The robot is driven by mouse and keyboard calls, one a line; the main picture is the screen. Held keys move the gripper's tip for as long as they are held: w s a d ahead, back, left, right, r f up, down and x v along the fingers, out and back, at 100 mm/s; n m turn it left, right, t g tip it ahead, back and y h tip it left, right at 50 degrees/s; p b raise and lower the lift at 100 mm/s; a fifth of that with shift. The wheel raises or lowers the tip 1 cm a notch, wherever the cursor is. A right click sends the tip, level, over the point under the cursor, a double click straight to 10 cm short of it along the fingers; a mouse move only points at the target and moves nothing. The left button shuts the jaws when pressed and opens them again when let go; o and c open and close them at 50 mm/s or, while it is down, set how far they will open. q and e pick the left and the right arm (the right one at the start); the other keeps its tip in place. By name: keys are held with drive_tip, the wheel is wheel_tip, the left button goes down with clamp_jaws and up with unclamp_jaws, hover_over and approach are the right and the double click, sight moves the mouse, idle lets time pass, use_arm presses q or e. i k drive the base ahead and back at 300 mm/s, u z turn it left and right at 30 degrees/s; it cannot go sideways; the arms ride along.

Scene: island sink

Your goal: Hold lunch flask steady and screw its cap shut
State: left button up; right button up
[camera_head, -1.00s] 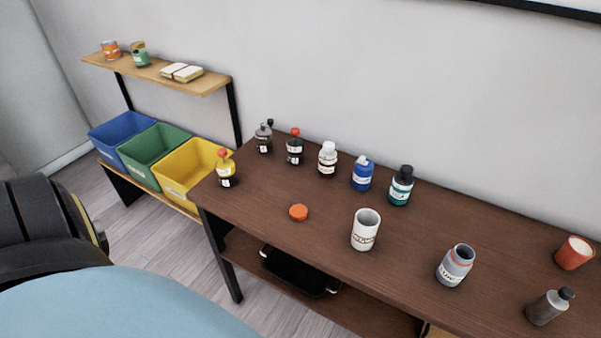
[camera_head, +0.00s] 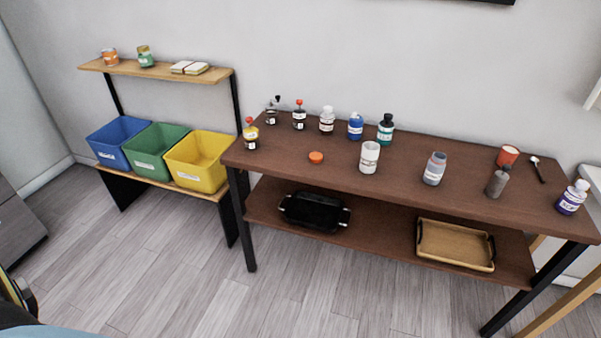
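An orange round cap (camera_head: 316,157) lies loose on the brown table, apart from any container. A white open-topped container (camera_head: 370,157) with a dark-printed label stands upright to its right. A grey-blue jar (camera_head: 434,168) with a pale label, apparently open on top, stands upright farther right. The labels are too small to read, so I cannot tell which of these two is the lunch flask. Neither gripper shows; only a piece of my own body is at the lower left.
Several bottles, including a teal one (camera_head: 386,131), line the table's (camera_head: 300,170) back and left end. A red cup (camera_head: 507,155), grey bottle (camera_head: 497,183), spoon (camera_head: 538,169) and purple bottle (camera_head: 572,198) stand right. Coloured bins, including yellow (camera_head: 200,162), are left. Floor in front is clear.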

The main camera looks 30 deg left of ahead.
sight(434, 172)
drive_tip(key=u, duration=0.75)
drive_tip(key=i, duration=1.8)
drive_tip(key=z, duration=0.35)
